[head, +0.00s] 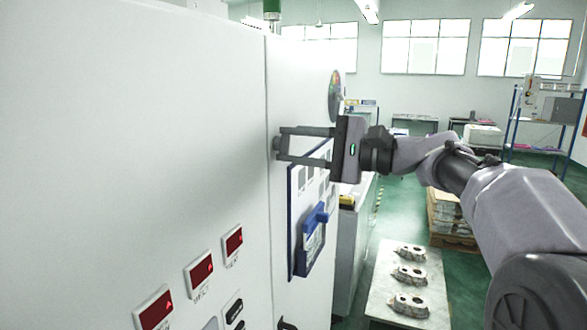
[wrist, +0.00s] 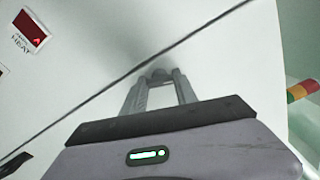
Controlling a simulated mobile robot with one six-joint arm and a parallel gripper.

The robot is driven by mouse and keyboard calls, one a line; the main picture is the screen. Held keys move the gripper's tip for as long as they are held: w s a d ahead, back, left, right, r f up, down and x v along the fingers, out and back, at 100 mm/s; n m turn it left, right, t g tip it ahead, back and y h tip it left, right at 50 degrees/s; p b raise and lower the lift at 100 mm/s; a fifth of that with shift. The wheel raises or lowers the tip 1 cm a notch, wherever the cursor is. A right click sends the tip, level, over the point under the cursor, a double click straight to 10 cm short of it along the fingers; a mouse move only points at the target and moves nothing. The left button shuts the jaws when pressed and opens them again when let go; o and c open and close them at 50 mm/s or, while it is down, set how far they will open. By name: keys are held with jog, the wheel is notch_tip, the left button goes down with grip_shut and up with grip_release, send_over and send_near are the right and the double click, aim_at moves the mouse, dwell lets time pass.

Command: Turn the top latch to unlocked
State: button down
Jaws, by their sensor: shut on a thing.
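The top latch (head: 277,144) is a small grey knob on the front of the white cabinet, at the seam by the door edge. My gripper (head: 281,146) reaches in from the right and its fingers are shut on the latch. In the wrist view the latch (wrist: 159,74) shows as a rounded grey piece between the fingertips of my gripper (wrist: 158,82), close to the dark seam. The fingers hide much of the latch, so I cannot tell its turn angle.
A blue-framed panel with a blue holder (head: 313,240) hangs on the cabinet below my gripper. Red displays (head: 201,272) sit at lower left. A second dark latch (head: 287,324) shows at the bottom of the seam. A table with castings (head: 410,275) stands at right.

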jog(key=shift+f+n+b, duration=0.1)
jog(key=shift+n+b, duration=1.7)
jog(key=c, duration=1)
grip_release()
jog(key=shift+o, duration=0.2)
jog(key=b+v, duration=0.1)
jog(key=v, duration=1.6)
jog(key=shift+d+b, duration=0.2)
jog(key=shift+b, duration=0.15)
